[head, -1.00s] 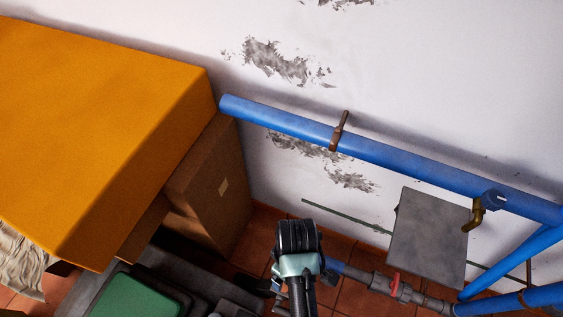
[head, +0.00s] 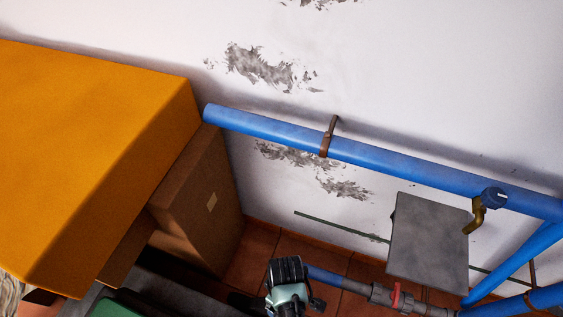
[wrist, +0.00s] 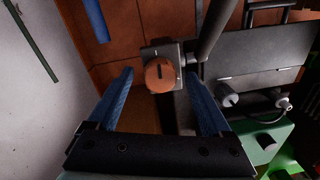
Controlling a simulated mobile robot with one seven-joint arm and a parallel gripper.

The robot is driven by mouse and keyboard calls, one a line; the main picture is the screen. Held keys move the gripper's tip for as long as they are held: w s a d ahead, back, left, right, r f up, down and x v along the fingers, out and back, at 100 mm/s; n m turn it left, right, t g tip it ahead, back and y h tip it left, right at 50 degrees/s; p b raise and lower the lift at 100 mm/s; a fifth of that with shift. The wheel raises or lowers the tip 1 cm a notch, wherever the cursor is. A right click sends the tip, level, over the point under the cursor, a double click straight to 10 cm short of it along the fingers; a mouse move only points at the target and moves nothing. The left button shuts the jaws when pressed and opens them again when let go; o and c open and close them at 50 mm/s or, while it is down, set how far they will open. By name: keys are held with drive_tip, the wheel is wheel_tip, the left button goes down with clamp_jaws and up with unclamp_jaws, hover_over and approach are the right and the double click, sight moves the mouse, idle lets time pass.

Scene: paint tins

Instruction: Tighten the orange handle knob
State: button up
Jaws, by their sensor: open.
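The round orange knob (wrist: 158,75) shows in the wrist view, with a dark slot mark on its face. It sits on a small grey plate (wrist: 175,52) above the floor tiles. My gripper (wrist: 160,80) is open, its two blue fingers on either side of the knob in the picture. Nothing is between the fingers that I can see held, and the knob appears beyond the tips; I cannot tell the exact gap. In the head view part of my arm shows at the bottom centre, and the knob cannot be made out there.
A dark grey machine (wrist: 255,68) with a green part (wrist: 240,145) stands right of the knob. A blue pipe (head: 400,165) runs along the white wall, with a grey panel (head: 430,245) below. An orange-covered block (head: 90,150) and a brown box (head: 195,205) fill the left.

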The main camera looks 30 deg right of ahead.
clamp_jaws()
drive_tip(key=shift+r+m, duration=0.1)
drive_tip(key=shift+m, duration=0.2)
drive_tip(key=m+p, duration=0.3)
drive_tip(key=m, duration=0.1)
drive_tip(key=shift+r, duration=0.1)
drive_tip(key=m+p, duration=0.3)
drive_tip(key=m, duration=0.3)
drive_tip(key=shift+s+m+t, duration=0.15)
drive_tip(key=shift+m+t, duration=0.15)
drive_tip(key=m+p, duration=0.1)
drive_tip(key=m, duration=0.5)
drive_tip(key=shift+a+h+p, duration=0.1)
drive_tip(key=shift+h+p, duration=0.2)
drive_tip(key=shift+p, duration=0.05)
drive_tip(key=m+p, duration=0.1)
drive_tip(key=m, duration=0.5)
drive_tip(key=shift+f, duration=0.2)
